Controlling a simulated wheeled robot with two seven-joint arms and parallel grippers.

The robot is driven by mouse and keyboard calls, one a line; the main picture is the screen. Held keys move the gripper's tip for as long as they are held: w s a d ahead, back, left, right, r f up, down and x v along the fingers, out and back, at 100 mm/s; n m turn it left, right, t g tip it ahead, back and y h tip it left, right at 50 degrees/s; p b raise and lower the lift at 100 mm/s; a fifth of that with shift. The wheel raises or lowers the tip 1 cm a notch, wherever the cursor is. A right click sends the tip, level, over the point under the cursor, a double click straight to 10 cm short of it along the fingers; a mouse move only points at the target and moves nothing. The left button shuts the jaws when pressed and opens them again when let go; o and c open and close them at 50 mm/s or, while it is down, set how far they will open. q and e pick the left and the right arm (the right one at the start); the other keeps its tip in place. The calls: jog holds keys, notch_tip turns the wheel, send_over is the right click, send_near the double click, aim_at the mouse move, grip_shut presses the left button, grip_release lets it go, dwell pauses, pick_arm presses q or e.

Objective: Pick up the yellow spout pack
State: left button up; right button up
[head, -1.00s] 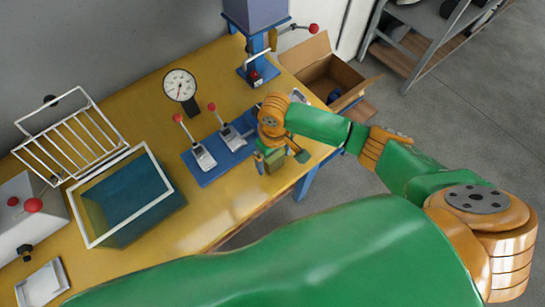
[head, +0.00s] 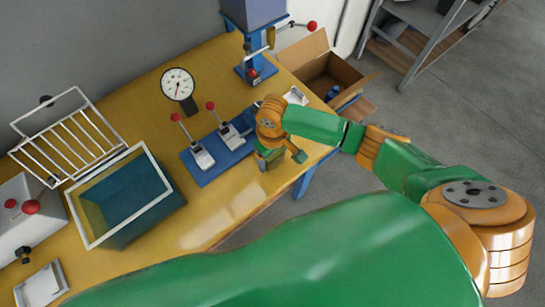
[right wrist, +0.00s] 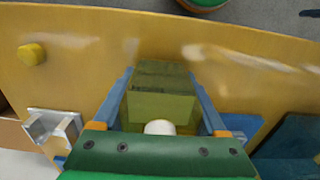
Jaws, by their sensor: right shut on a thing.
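The yellow spout pack (right wrist: 161,95) is an olive-yellow block with a white cap, upright between the blue fingers of my right gripper (right wrist: 162,80) in the right wrist view. The fingers touch it on both sides, and the gripper is shut on it. In the head view my right gripper (head: 272,160) is over the front right edge of the yellow table, and the pack is mostly hidden by the wrist. I cannot tell whether the pack's base still rests on the table. My left gripper is not in view.
A blue plate with red-knobbed toggle clamps (head: 203,160) lies just left of the gripper. A dial gauge (head: 178,84), a blue press (head: 255,68) and a cardboard box (head: 358,82) stand behind. A small yellow piece (right wrist: 31,54) lies nearby.

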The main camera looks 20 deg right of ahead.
notch_tip(320, 180, up, 3)
jog(key=shift+w+d+r, duration=0.1)
jog(key=shift+w+d, duration=0.05)
jog(key=w+d+r+b, duration=0.3)
jog(key=w+d+r, duration=0.2)
jog(key=d+r, duration=0.4)
jog(key=d, duration=0.3)
jog(key=shift+w+d+r, duration=0.15)
jog(key=shift+w+r, duration=0.05)
jog(key=shift+w, duration=0.2)
